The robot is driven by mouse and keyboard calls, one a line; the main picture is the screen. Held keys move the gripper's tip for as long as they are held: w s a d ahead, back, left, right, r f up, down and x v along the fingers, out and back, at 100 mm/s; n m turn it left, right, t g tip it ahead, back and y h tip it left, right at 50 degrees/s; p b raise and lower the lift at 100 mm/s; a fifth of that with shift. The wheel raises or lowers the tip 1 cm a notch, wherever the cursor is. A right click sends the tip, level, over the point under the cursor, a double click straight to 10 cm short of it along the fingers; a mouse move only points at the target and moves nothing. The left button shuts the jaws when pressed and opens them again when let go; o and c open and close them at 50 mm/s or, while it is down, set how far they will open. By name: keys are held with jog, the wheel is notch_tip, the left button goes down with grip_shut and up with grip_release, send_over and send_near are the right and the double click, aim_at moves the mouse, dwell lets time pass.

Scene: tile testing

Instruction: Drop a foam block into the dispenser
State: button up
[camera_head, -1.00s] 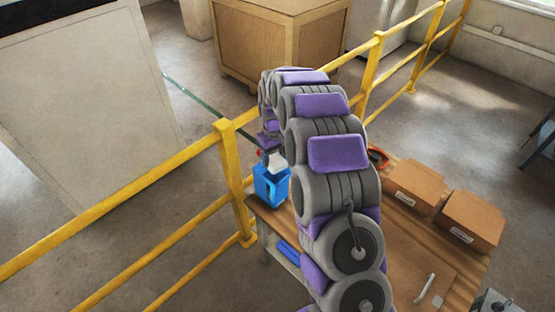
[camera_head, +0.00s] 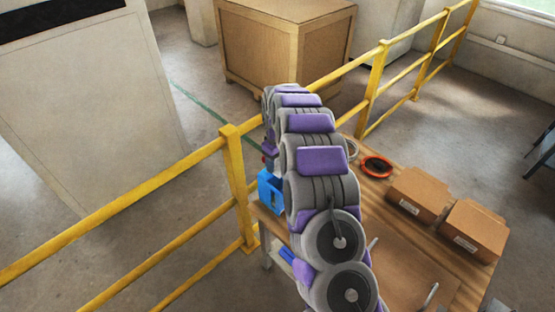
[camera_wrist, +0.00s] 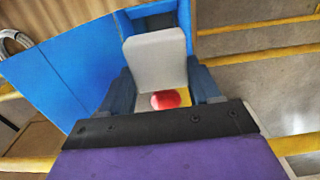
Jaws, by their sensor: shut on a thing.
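The blue dispenser (camera_head: 266,192) stands at the left corner of the wooden table, beside the yellow railing. In the wrist view the dispenser (camera_wrist: 60,80) fills the left, with a dark recess behind the block. My gripper (camera_wrist: 160,80) is shut on a pale grey foam block (camera_wrist: 155,50), with a dark finger on either side of it. The block is in front of the recess, between blue walls; I cannot tell how far in it is. A red round part shows below the block. In the head view my arm hides the gripper and block.
Yellow railings (camera_head: 237,185) run along the table's far side. Two cardboard boxes (camera_head: 417,194) and an orange-red ring (camera_head: 377,167) lie on the table (camera_head: 385,240). A large wooden crate (camera_head: 285,45) stands behind the railing.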

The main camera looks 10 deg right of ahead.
aim_at(278, 169)
jog(key=shift+d+f+b, duration=0.1)
jog(key=shift+f+b, duration=0.45)
jog(key=shift+f, duration=1.6)
jog(key=o, duration=1.1)
notch_tip(278, 169, up, 17)
jog(key=shift+w+r+p, duration=0.1)
jog(key=shift+p, duration=1.05)
